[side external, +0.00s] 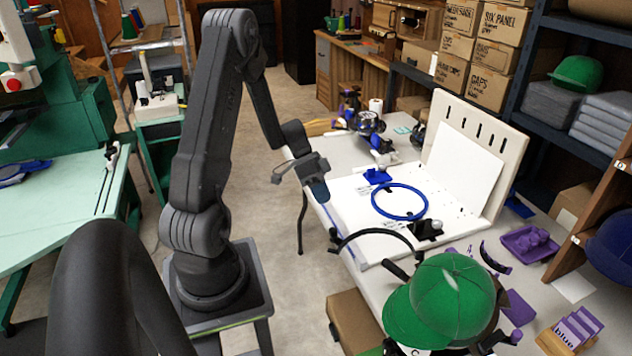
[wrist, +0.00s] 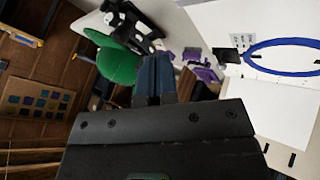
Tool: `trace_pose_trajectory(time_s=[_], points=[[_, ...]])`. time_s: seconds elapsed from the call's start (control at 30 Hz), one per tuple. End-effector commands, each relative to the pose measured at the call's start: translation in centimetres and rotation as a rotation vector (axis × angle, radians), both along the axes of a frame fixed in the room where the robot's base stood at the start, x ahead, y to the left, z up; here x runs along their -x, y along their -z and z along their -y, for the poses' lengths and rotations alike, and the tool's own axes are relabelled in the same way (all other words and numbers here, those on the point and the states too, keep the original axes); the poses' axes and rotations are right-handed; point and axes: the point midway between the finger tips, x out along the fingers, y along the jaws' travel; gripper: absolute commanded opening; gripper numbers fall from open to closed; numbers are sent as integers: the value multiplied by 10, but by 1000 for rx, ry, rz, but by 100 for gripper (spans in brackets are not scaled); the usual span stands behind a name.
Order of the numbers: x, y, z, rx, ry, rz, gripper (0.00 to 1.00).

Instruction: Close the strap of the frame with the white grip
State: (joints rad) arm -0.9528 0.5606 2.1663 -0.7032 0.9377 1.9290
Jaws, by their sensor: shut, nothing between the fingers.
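A black frame at the front of the white table carries a green cap (side external: 440,300). A thin black curved strap (side external: 375,234) arches out beside the cap, standing clear of it. In the wrist view the green cap (wrist: 118,64) is at upper left, with black frame parts (wrist: 130,18) beside it. A small white knob-like piece (side external: 436,224) shows on a black bracket by the blue hoop; I cannot tell which frame has the white grip. My gripper (side external: 320,190) is shut and empty, above the table's left edge, apart from strap and cap. Its fingers (wrist: 155,65) point toward the cap side.
A blue hoop (side external: 399,201) lies on a white board with an upright slotted panel (side external: 495,155) behind. Blue and black hardware (side external: 370,128) stands at the table's back. A purple tray (side external: 530,243) and loose purple pieces lie at right. Open floor lies left of the table.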

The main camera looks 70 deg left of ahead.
Motion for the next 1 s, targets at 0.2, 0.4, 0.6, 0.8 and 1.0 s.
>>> trace_pose_trajectory(time_s=[0.2, 0.4, 0.6, 0.8, 1.0], points=[[-7, 30, 28, 1, 2, -4, 0], [0, 31, 52, -1, 1, -2, 0], [2, 31, 59, -3, 0, -1, 0], [2, 31, 59, -2, 0, -1, 0], [10, 32, 66, 2, 0, -2, 0]])
